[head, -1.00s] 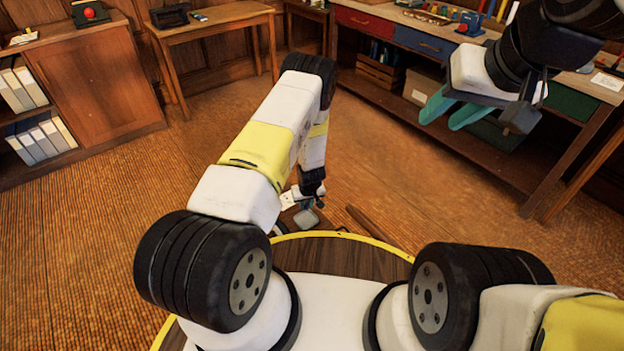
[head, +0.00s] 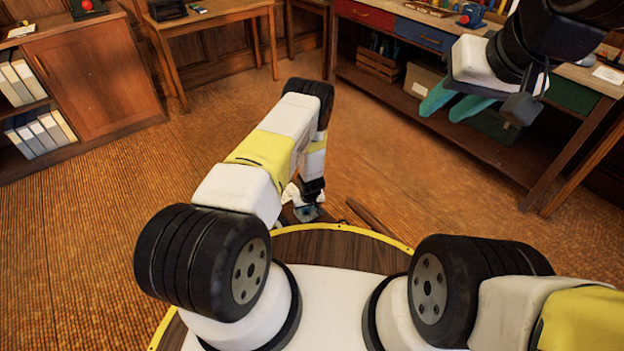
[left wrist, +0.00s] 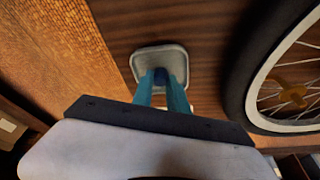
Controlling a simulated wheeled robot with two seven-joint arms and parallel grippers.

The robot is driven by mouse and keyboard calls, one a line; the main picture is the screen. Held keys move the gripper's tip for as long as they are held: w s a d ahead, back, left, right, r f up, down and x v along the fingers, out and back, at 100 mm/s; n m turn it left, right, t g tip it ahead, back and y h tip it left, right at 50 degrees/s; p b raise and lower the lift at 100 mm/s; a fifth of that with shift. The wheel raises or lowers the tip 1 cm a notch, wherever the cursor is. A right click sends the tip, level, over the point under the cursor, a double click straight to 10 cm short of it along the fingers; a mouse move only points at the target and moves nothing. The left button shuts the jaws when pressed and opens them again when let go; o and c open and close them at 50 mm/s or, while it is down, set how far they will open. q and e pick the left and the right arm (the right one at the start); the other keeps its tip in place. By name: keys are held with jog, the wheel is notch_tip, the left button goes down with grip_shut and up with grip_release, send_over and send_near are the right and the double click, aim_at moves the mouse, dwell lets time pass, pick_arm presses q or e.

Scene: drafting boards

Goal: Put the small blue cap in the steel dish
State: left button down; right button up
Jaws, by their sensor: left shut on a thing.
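The steel dish (left wrist: 176,52) is a shallow, rounded square tray lying on a dark wooden surface in the left wrist view. My left gripper (left wrist: 161,82) has its teal fingers pointing over the dish. It is shut on the small blue cap (left wrist: 160,75), which shows dark blue between the fingertips, over the inside of the dish. I cannot tell whether the cap touches the dish floor. In the head view my left gripper (head: 306,210) is small and partly hidden, low beyond my base. My right gripper (head: 442,108) is open and empty, raised at the upper right.
A spoked wheel with a black tyre (left wrist: 245,80) stands close to the right of the dish. A long workbench (head: 480,140) runs along the right. A small table (head: 210,20) and a cabinet (head: 105,70) stand at the back left. The middle floor is clear.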

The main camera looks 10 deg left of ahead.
pick_arm(q)
jog(key=c, duration=1.2)
grip_release()
jog(key=shift+c, duration=0.2)
jog(key=shift+r, duration=0.1)
